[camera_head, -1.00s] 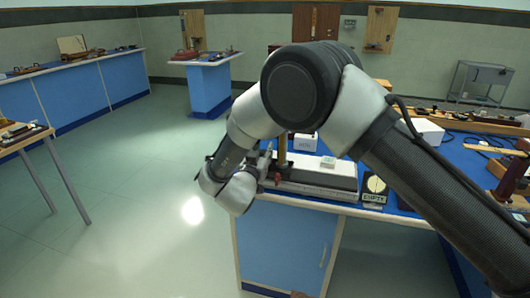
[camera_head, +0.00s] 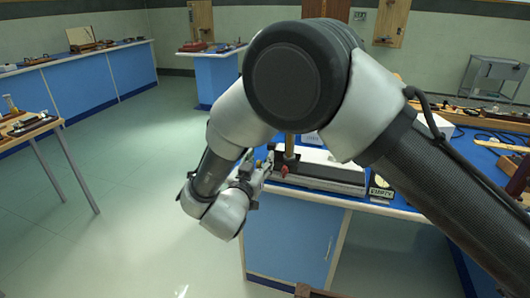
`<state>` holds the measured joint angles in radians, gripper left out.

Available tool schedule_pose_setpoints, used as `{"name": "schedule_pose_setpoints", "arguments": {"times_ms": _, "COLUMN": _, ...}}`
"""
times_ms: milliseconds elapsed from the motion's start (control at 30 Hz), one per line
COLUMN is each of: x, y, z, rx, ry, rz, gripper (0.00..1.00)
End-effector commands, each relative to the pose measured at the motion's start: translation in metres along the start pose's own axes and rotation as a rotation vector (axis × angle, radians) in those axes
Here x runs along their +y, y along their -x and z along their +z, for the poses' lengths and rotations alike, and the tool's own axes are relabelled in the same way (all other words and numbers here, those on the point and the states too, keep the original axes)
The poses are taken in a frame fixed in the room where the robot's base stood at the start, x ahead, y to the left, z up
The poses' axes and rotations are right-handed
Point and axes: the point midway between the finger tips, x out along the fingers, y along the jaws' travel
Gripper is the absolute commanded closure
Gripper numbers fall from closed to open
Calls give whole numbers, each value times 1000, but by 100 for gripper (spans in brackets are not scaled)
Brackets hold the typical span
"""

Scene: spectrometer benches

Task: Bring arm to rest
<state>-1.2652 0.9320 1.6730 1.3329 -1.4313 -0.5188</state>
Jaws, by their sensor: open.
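My arm is folded across the right half of the head view, with its large dark elbow joint in the middle. My gripper (camera_head: 262,168) is at the end of the lower arm, beside the front left edge of the blue-topped bench (camera_head: 375,209). Its fingers are small and partly hidden by the wrist, and nothing shows held in them.
A wooden table (camera_head: 28,126) stands at left, a small blue bench (camera_head: 212,78) behind. The floor at left is clear.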

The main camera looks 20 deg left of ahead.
Motion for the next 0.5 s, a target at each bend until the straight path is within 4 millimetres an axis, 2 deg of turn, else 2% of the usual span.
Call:
{"name": "schedule_pose_setpoints", "arguments": {"times_ms": 200, "x": 0, "y": 15, "z": 0, "rx": 1, "ry": 1, "rz": 0, "gripper": 55}}
{"name": "schedule_pose_setpoints", "arguments": {"times_ms": 500, "x": 0, "y": 15, "z": 0, "rx": 0, "ry": 0, "rz": 0, "gripper": 55}}
